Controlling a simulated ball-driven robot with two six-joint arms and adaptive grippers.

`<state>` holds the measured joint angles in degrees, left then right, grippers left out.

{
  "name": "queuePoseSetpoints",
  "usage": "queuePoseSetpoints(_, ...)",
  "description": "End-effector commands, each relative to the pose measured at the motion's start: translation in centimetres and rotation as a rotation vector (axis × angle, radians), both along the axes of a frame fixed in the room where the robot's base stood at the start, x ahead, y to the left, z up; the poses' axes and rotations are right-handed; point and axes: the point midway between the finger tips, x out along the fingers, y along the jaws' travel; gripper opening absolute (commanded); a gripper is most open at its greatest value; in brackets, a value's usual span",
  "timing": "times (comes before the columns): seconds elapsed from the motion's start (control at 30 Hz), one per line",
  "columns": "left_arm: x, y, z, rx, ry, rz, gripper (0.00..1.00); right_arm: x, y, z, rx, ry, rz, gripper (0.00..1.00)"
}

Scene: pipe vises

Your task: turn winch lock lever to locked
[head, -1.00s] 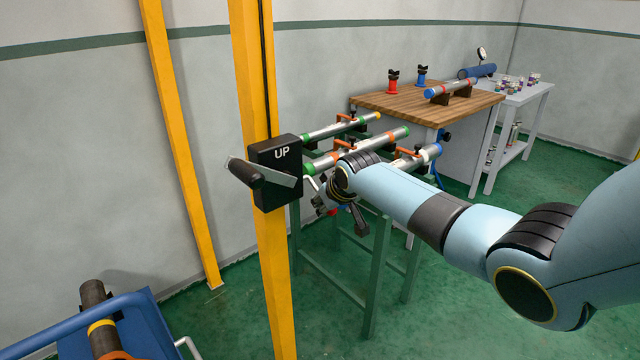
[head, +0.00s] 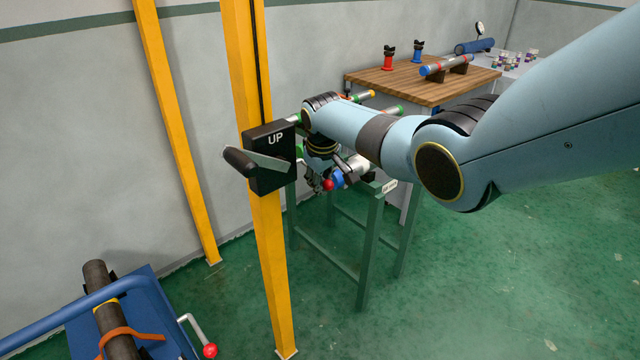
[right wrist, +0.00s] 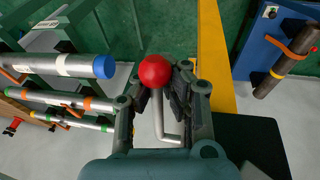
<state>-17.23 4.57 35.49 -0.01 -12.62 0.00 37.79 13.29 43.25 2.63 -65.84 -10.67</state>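The winch (head: 270,150) is a black box marked UP on a yellow post, with a dark-gripped crank (head: 256,163) on its front. The lock lever is a bent grey rod with a red ball (head: 328,185); its ball (right wrist: 155,72) and rod (right wrist: 158,118) show clearly in the right wrist view. My right gripper (head: 318,180) is beside the winch, pointing down. In the right wrist view its fingers (right wrist: 160,82) are apart, one each side of the lever. Contact with the ball cannot be told. My left gripper is out of view.
The yellow post (head: 267,250) stands close to my right gripper. A green rack (head: 368,250) with several pipes is just behind it. A blue cart (head: 150,310) with a dark pipe and another red-ball lever (head: 210,351) is at lower left. A wooden-topped bench (head: 420,85) stands farther back.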

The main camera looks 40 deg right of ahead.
Motion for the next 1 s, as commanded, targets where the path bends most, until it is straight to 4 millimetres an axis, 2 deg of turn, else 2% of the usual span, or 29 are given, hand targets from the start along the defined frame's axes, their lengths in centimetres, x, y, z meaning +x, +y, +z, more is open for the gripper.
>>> queuePoseSetpoints(0.27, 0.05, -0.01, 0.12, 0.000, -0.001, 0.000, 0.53, 0.12, -0.62, 0.65, -0.011, 0.001, -0.003, 0.02)
queuePoseSetpoints(0.63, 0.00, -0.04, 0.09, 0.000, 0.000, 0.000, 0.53, 0.15, -0.48, 0.54, -0.008, -0.002, -0.003, 0.49)
queuePoseSetpoints(1.0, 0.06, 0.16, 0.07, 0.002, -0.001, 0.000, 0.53, 0.06, -0.25, 0.91, -0.006, -0.003, -0.002, 0.49)
